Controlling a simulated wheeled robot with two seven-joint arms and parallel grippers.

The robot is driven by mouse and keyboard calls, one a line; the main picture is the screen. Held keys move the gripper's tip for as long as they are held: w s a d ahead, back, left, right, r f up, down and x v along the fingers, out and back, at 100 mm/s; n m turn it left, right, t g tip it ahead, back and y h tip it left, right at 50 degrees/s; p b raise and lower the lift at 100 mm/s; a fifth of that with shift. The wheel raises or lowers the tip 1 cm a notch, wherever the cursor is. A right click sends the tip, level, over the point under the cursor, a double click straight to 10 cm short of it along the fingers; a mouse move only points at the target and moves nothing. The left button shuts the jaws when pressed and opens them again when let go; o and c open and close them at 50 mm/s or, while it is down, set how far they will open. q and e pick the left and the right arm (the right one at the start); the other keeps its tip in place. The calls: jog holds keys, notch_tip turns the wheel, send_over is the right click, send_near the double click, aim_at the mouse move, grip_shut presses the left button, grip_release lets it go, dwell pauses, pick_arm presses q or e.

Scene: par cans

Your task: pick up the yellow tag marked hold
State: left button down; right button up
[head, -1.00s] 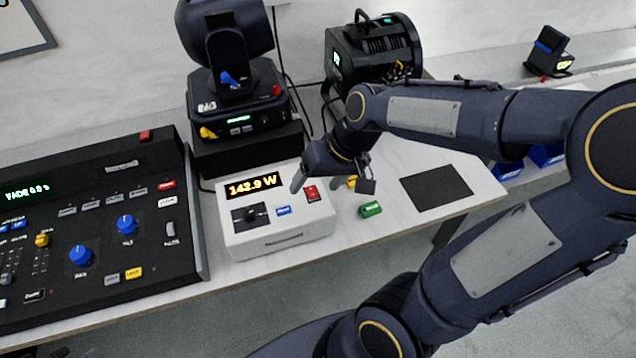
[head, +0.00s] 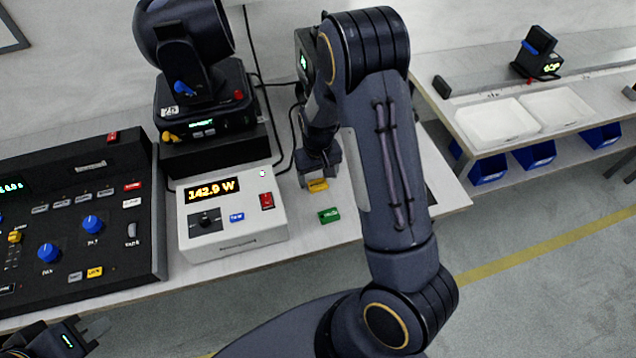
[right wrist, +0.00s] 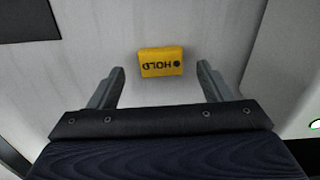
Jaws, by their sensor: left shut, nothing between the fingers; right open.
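The yellow tag marked HOLD (right wrist: 161,62) lies on the bench top in the right wrist view, just beyond my fingertips and between their lines. It also shows in the head view (head: 318,185), right under my right gripper. My right gripper (right wrist: 160,78) is open and empty, with one finger to each side of the tag's near end; in the head view (head: 319,177) my arm partly hides it. My left gripper (head: 92,330) is at the lower left of the head view, shut and away from the bench objects.
A green tag (head: 329,215) lies close in front of the yellow one. The white power meter (head: 234,230) reading 142.9 W stands to the left. A stage light (head: 205,110) and a black console (head: 80,220) stand further left. White trays (head: 497,123) sit on the right bench.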

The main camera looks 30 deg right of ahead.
aim_at(318, 185)
notch_tip(318, 185, down, 2)
jog(key=shift+f, duration=0.15)
jog(key=shift+a, duration=0.1)
jog(key=c, duration=1)
jog(key=shift+c, duration=0.2)
